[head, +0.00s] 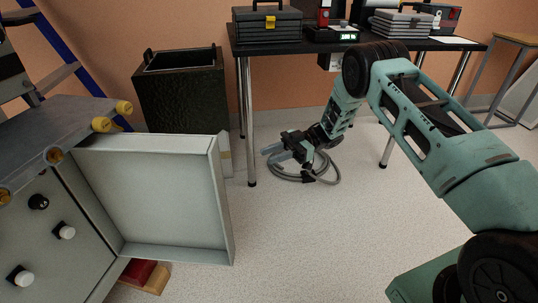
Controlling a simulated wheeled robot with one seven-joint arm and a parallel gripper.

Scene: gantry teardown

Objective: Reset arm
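My arm reaches in from the right side of the head view, bends at a raised elbow and slopes down to the left. My gripper (276,149) is at its end, in the middle of the picture, in front of the table and over the floor. Its fingers point left and look small, and I cannot tell whether they are apart or together. I see nothing clearly held in it. A coiled grey hose or cable (318,177) lies on the floor behind and below the gripper; it looks apart from it.
A grey cabinet with an open door (150,190) stands at left, near a blue ladder (62,77). A dark bin (182,95) stands behind. A black table (300,45) carries a toolbox (268,27) and cases (402,24). The floor (300,240) at centre front is clear.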

